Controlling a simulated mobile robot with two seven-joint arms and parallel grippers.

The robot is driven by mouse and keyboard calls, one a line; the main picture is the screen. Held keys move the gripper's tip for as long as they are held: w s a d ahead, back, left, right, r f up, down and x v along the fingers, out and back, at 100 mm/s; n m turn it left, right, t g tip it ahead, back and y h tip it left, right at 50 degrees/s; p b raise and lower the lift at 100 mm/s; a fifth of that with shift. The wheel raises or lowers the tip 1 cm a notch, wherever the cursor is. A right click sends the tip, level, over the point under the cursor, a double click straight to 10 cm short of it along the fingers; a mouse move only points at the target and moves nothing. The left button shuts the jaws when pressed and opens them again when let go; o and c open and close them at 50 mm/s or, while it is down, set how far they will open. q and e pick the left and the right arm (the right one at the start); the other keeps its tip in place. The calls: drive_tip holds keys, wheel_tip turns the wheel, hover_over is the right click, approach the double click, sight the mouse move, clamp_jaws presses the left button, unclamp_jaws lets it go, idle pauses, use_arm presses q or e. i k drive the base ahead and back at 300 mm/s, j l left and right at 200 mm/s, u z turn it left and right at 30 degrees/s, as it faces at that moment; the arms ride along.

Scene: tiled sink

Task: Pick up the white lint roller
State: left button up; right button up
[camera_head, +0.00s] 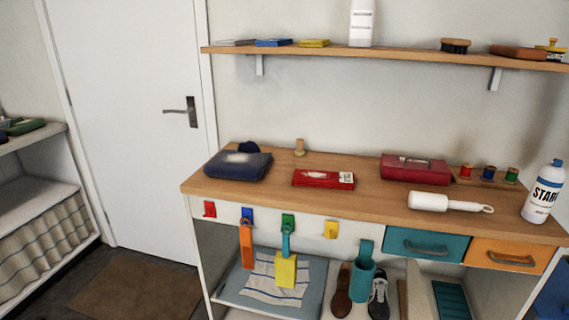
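The white lint roller (428,201) lies on its side near the front edge of the wooden worktop, right of the middle. Its white roll is on the left, and its handle (471,206) points right to a rounded end with a hole. Nothing touches it. Neither of my grippers is in view.
A white starch bottle (543,191) stands right of the roller, and a dark red case (415,169) lies behind it. A red packet (323,179), a folded navy cloth (238,164) and thread spools (488,173) share the worktop (375,198). A shelf (390,53) hangs above.

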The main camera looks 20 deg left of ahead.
sight(418, 200)
drive_tip(key=i+l+u, duration=0.4)
drive_tip(key=l, duration=0.15)
drive_tip(key=l+u, duration=0.2)
drive_tip(key=l, duration=0.15)
drive_tip(key=i+l+u, duration=0.2)
drive_tip(key=k+l, duration=0.1)
